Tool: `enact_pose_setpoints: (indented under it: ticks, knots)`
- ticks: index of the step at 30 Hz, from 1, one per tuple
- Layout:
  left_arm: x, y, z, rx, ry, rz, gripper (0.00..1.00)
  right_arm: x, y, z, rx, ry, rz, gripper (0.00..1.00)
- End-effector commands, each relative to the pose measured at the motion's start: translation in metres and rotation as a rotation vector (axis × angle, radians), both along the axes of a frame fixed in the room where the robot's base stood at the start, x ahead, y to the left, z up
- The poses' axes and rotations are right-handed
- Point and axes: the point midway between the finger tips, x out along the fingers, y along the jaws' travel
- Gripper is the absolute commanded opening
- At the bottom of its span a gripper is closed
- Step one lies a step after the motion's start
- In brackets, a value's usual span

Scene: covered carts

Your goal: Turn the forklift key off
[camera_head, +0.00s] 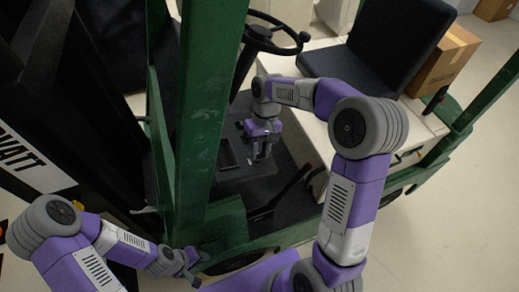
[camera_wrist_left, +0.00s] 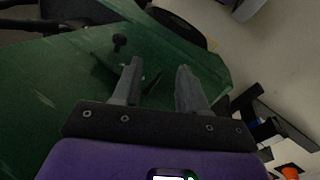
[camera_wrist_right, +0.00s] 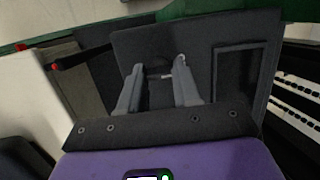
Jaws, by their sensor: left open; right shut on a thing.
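The forklift's dark panel (camera_head: 237,168) lies below the steering wheel in the head view, and it fills much of the right wrist view (camera_wrist_right: 190,45). My right gripper (camera_head: 260,154) reaches down to this panel. In the right wrist view, my right gripper (camera_wrist_right: 160,76) is closed on a small metallic piece, the key (camera_wrist_right: 167,75), which shows between its fingertips. The key is too small to read its turn angle. My left gripper (camera_head: 190,270) is low at the front left by the green forklift body; in the left wrist view its fingers (camera_wrist_left: 157,72) are apart and empty.
A green mast post (camera_head: 205,110) stands between my arms. The steering wheel (camera_head: 275,35) and black seat (camera_head: 390,45) are behind my right gripper. A cardboard box (camera_head: 445,60) sits beside the seat. Black pedals or levers (camera_head: 290,190) are close by. Open floor is at the right.

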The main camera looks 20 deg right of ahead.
Motion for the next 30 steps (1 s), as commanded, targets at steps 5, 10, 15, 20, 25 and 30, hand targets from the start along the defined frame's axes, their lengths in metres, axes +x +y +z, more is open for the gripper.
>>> enact_pose_setpoints:
  ticks: [5, 10, 15, 20, 25, 30]
  knots:
    - [0.000, 0.000, 0.000, 0.000, 0.000, 0.000, 0.43, 0.001, 0.000, 0.001, 0.000, -0.003, 0.001, 0.44]
    - [0.000, 0.000, 0.000, 0.000, 0.000, 0.000, 0.43, 0.000, 0.000, 0.001, 0.000, -0.002, 0.001, 0.57]
    - [0.000, 0.000, 0.000, 0.000, 0.000, 0.000, 0.43, 0.000, 0.000, 0.000, 0.000, -0.001, 0.000, 0.57]
    - [0.000, 0.000, 0.000, 0.000, 0.000, 0.000, 0.43, 0.003, -0.003, 0.012, 0.000, -0.004, -0.001, 0.57]
    - [0.000, 0.000, -0.001, 0.000, 0.000, 0.000, 0.43, 0.010, -0.009, 0.040, -0.001, -0.007, 0.001, 0.57]
    - [0.000, 0.000, 0.000, 0.000, 0.000, 0.000, 0.43, 0.014, -0.014, 0.063, -0.001, -0.005, 0.000, 0.57]
